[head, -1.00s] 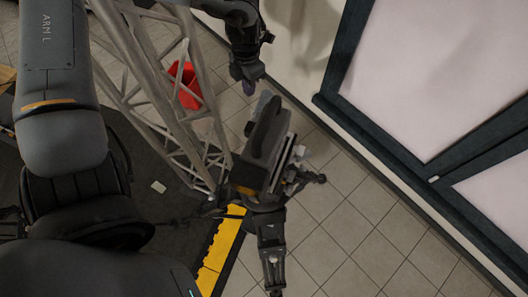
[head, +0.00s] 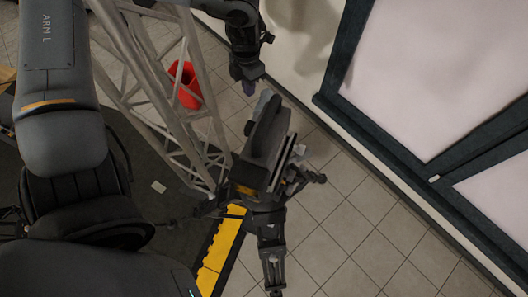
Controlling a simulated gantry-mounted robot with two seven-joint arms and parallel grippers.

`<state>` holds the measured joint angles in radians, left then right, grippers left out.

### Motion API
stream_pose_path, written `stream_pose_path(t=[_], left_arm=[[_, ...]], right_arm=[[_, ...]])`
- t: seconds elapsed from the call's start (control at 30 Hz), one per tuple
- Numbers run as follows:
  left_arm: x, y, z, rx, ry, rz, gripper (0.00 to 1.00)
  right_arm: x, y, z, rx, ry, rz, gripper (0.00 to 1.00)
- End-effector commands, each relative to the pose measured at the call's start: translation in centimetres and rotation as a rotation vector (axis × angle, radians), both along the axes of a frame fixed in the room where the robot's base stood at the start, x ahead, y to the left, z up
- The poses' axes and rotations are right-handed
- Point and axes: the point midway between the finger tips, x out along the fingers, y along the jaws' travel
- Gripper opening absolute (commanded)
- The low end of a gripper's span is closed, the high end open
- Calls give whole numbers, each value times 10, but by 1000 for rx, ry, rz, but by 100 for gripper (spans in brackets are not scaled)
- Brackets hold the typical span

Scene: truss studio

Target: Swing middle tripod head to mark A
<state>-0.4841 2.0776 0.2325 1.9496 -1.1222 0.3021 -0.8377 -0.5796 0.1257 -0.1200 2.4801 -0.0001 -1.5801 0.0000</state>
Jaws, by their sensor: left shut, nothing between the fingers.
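The tripod head (head: 266,145) is a dark grey block with a tall flat plate and a yellow patch, seen from above near the picture's middle. Dark legs spread below it, one (head: 270,250) toward the bottom edge and one to the right. Mark A cannot be made out. Other tripods and my right gripper are not in view.
A grey metal truss (head: 160,110) stands close to the left of the tripod, with a red bucket (head: 185,84) behind it. A yellow-edged dark mat (head: 222,250) lies lower left. Framed pale panels (head: 420,80) stand at right. Tiled floor (head: 350,235) is clear at lower right.

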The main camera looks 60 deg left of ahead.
Motion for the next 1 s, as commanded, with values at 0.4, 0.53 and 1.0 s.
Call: stream_pose_path(t=[0.4, 0.53, 1.0], left_arm=[[0, 0, -18, 0, 0, 0, 0], [0, 0, -24, 0, 0, 0, 0], [0, 0, -42, 0, 0, 0, 0]], right_arm=[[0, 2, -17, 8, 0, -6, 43], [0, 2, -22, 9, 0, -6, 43], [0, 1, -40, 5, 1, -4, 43]])
